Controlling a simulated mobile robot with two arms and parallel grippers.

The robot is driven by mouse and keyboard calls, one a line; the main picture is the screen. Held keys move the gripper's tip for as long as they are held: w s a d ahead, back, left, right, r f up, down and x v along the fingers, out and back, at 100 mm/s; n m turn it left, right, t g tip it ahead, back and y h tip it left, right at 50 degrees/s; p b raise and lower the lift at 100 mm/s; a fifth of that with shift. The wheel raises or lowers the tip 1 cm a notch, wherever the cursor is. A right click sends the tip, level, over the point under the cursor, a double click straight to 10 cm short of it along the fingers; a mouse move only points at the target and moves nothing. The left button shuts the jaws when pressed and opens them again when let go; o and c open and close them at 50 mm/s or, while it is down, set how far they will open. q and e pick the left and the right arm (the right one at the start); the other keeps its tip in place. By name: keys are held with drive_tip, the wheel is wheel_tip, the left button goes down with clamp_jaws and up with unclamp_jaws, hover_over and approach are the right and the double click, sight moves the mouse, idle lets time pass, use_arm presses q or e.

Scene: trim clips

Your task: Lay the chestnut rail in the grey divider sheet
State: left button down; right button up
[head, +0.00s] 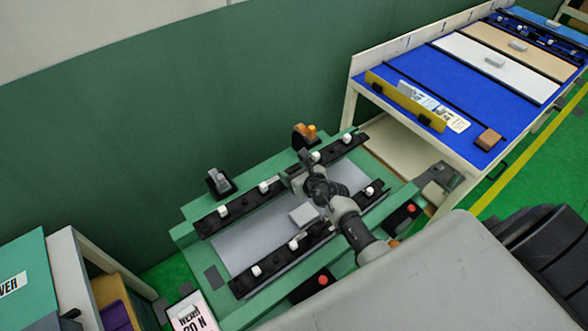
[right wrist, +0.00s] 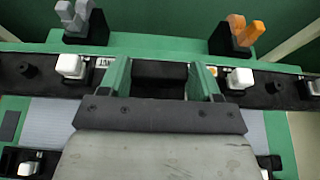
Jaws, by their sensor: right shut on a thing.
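The grey divider sheet (head: 240,243) lies flat in the green fixture, a grey block (head: 304,215) on it. Black strips with white clips run along its far side (head: 240,205) and near side (head: 280,272). My right gripper (head: 303,166) is over the far strip. In the right wrist view, its green fingers (right wrist: 160,80) are shut on a dark piece (right wrist: 160,72) at that strip. I cannot tell whether this piece is the chestnut rail; its colour looks nearly black, and the gripper body hides part of it. My left gripper is not in view.
A grey lever (head: 217,181) and an orange lever (head: 305,133) stand at the fixture's far edge. Red buttons (head: 323,280) sit at the near edge. A blue-topped table (head: 460,75) at the right holds panels, a yellow bar and a brown block (head: 488,139).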

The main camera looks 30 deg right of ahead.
wheel_tip(320, 180, down, 9)
drive_tip(key=b, duration=0.7)
drive_tip(key=shift+r+b, duration=0.15)
drive_tip(key=shift+b, duration=0.15)
drive_tip(key=shift+f+b, duration=0.9)
drive_tip(key=shift+f, duration=0.2)
drive_tip(key=o, duration=1.2)
drive_tip(key=shift+s, duration=0.1)
drive_tip(key=shift+p+v, duration=1.3)
drive_tip(key=shift+v, duration=4.05)
